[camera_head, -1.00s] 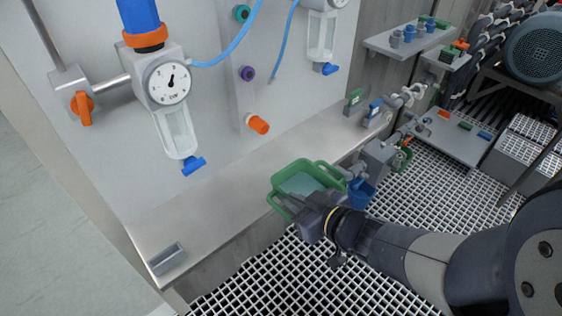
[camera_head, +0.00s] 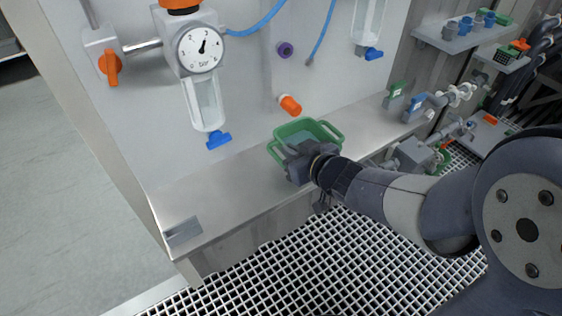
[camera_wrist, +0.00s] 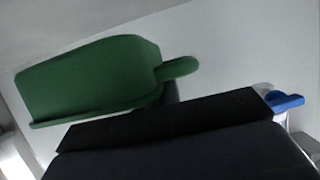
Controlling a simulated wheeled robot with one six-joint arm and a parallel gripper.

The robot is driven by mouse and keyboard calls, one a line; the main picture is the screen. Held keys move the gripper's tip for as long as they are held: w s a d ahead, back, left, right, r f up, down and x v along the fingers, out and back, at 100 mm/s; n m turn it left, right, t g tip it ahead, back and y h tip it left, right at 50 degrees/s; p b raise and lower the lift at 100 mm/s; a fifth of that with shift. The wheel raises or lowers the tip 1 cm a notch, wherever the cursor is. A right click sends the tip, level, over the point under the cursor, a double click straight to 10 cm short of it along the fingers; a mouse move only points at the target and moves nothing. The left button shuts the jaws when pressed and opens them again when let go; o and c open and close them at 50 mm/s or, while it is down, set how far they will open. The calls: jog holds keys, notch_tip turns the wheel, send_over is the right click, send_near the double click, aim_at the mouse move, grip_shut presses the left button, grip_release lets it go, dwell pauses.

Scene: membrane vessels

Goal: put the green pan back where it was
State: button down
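The green pan (camera_head: 298,130) is an open tray with loop handles and a paler inside. It is over the steel ledge (camera_head: 240,180), just below the orange knob on the panel. My gripper (camera_head: 292,163) is shut on the pan's near handle, on the side toward the grating. Whether the pan touches the ledge is unclear. In the wrist view the green pan (camera_wrist: 90,78) shows from its side, with one handle sticking out right, above the dark gripper part (camera_wrist: 170,118). The gripped handle and fingertips are hidden there.
The panel behind has a gauge (camera_head: 200,49), a blue valve (camera_head: 218,139) and the orange knob (camera_head: 290,104) close to the pan. A small grey block (camera_head: 183,231) sits at the ledge's left end. Valves and pipes stand at right. The ledge between is clear.

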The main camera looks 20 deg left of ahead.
aim_at(281, 143)
jog(key=x, duration=0.3)
jog(key=b+x, duration=0.1)
jog(key=shift+w+a+r, duration=0.2)
jog(key=shift+a, duration=0.1)
notch_tip(281, 143, down, 5)
jog(key=b, duration=0.3)
jog(key=shift+d+f, duration=0.1)
jog(key=shift+f, duration=0.4)
jog(key=shift+w+a+r, duration=0.1)
jog(key=shift+a+r, duration=0.05)
jog(key=shift+a, duration=0.05)
jog(key=c, duration=2.1)
grip_release()
jog(key=shift+f, duration=0.3)
jog(key=o, duration=0.5)
jog(key=shift+c, duration=0.2)
jog(key=shift+r, duration=0.1)
